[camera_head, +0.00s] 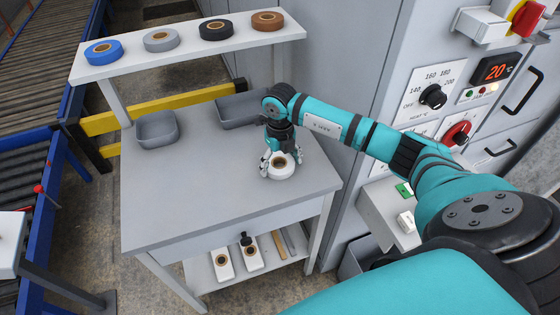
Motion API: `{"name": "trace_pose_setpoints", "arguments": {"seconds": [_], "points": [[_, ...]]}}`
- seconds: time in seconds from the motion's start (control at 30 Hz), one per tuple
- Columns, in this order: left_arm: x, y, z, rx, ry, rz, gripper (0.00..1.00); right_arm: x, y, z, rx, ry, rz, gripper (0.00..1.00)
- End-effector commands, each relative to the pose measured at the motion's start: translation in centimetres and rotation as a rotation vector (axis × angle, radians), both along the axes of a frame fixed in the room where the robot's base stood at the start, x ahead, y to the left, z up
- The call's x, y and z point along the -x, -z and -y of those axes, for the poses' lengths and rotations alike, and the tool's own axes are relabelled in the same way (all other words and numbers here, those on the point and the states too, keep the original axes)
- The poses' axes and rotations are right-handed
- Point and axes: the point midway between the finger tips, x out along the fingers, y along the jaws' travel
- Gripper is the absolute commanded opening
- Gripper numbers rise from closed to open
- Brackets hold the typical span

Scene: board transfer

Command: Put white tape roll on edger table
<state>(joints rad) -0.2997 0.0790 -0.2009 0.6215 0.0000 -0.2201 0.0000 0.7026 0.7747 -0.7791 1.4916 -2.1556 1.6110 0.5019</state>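A white tape roll (284,171) with a brown core is on or just above the top of the grey table (185,205), towards its right side. My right gripper (279,160) is directly over it, with fingers down on either side of the roll. The fingers look closed around the roll, though the contact is small in the picture. I cannot tell whether the roll touches the tabletop. My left gripper is not in view.
A raised shelf (190,55) holds blue, grey, black and brown rolls. Two grey bins (156,130) stand at the table's back. A control panel (440,95) is at right, a roller conveyor (40,60) at left. The table's front left is clear.

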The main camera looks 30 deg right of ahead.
Motion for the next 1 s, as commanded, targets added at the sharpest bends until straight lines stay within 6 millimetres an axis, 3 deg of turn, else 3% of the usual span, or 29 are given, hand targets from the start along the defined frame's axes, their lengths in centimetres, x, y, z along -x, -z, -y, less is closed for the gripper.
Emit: {"name": "trace_pose_setpoints", "arguments": {"seconds": [0.1,0.47,1.0], "points": [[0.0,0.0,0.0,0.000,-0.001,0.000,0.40,0.0,0.0,0.0,0.000,0.000,0.000,1.00],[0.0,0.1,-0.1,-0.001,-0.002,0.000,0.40,-0.1,-0.7,0.0,0.000,0.000,0.003,1.00],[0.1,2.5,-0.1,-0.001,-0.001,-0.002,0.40,-0.1,-10.7,0.0,0.000,0.000,0.003,1.00]]}}
